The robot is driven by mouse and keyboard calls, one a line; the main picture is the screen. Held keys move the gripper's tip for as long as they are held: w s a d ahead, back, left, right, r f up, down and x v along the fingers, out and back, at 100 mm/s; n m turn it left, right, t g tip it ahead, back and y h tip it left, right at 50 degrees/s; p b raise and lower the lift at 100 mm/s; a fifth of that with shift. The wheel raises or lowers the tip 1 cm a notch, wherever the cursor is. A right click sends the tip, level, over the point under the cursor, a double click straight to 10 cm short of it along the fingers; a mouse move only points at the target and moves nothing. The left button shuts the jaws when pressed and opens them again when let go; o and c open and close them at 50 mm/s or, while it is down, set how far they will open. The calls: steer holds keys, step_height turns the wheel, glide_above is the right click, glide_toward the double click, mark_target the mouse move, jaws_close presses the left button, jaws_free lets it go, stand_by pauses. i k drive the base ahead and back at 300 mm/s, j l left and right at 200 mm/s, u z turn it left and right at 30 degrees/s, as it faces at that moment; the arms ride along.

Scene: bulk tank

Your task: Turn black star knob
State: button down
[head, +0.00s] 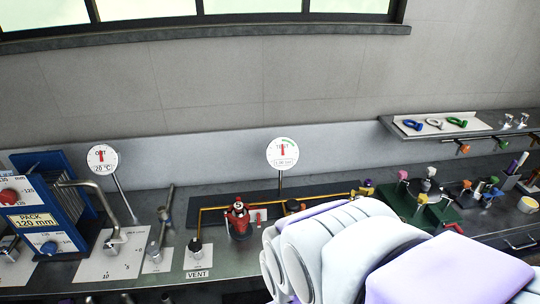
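A small black knob (195,244) stands on a pale plate just above the VENT label (197,274), left of the middle of the counter. Another dark knob (293,206) sits on the brass pipe, close to my arm. Both are too small for me to tell which one is star-shaped. My white and lavender arm covers the lower right of the head view. My gripper is not visible, so I cannot see whether it is near or touching either knob.
A red valve body (238,220) stands between the two knobs. Two dial gauges (282,152) (102,158) rise on thin stems. A blue plate pack (42,205) and bent steel pipe are at left. Coloured fittings and a shelf (395,126) fill the right.

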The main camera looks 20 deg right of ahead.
mark_target(195, 245)
steer(key=i+j, duration=0.1)
steer(key=j, duration=0.2)
steer(key=i+j, duration=0.1)
steer(key=j, duration=0.2)
steer(key=i+j, duration=0.1)
steer(key=j, duration=0.2)
steer(key=j+z, duration=0.35)
steer(key=i+j+z, duration=0.1)
steer(key=z, duration=0.3)
steer(key=j+z, duration=0.45)
steer(key=z, duration=0.8)
